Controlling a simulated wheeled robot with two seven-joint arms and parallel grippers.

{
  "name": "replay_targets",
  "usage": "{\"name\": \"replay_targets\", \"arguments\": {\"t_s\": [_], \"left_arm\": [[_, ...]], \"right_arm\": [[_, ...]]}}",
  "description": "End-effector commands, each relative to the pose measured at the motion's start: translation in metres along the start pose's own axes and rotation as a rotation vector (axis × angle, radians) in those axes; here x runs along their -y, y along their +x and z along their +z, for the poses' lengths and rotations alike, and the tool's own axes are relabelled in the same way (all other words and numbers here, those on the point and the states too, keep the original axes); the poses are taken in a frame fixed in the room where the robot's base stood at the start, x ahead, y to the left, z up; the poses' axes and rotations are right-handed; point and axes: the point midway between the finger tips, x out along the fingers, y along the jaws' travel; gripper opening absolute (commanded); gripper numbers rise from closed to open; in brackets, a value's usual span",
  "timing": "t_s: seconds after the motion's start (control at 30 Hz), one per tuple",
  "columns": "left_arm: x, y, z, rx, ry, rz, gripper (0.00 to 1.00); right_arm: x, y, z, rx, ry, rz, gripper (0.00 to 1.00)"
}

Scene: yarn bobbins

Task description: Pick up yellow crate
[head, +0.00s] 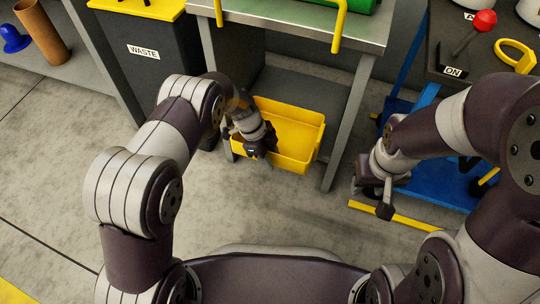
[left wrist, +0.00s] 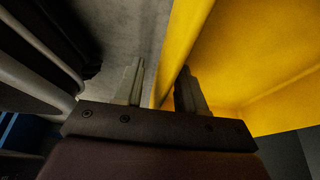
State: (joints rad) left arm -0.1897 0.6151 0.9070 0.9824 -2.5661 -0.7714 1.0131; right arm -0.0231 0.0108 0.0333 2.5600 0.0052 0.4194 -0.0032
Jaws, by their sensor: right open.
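The yellow crate (head: 295,163) sits low beneath the metal bench, with its near side sticking out between the bench legs. It looks empty. My left gripper (head: 262,154) is at the crate's near left rim. In the left wrist view, the fingers of my left gripper (left wrist: 162,88) stand apart with the wall of the yellow crate (left wrist: 245,75) between them. One finger is outside and one inside; whether they grip the wall is unclear. My right gripper (head: 375,197) is open, right of the bench and apart from the crate.
A waste bin (head: 143,60) stands left of the metal bench (head: 300,28). A bench leg (head: 348,125) rises close to the crate's right side. A blue cart (head: 430,180) with a yellow bar stands at the right near my right arm. The floor in front is clear.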

Motion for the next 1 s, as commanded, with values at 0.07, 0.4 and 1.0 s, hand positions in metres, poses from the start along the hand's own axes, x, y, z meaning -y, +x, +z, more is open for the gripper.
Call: {"name": "replay_targets", "arguments": {"t_s": [0.07,0.4,1.0], "left_arm": [[0.0,-0.002,0.0,0.0,0.0,0.0,0.4],[0.001,-0.072,-0.004,0.0,-0.002,-0.002,0.4],[0.0,-0.127,0.0,0.0,0.0,0.0,0.4]], "right_arm": [[0.0,-0.002,0.0,0.0,0.0,0.0,0.43],[0.0,-0.053,-0.006,0.0,0.0,0.0,0.43],[0.0,-0.084,-0.01,0.0,0.0,0.0,0.43]]}}
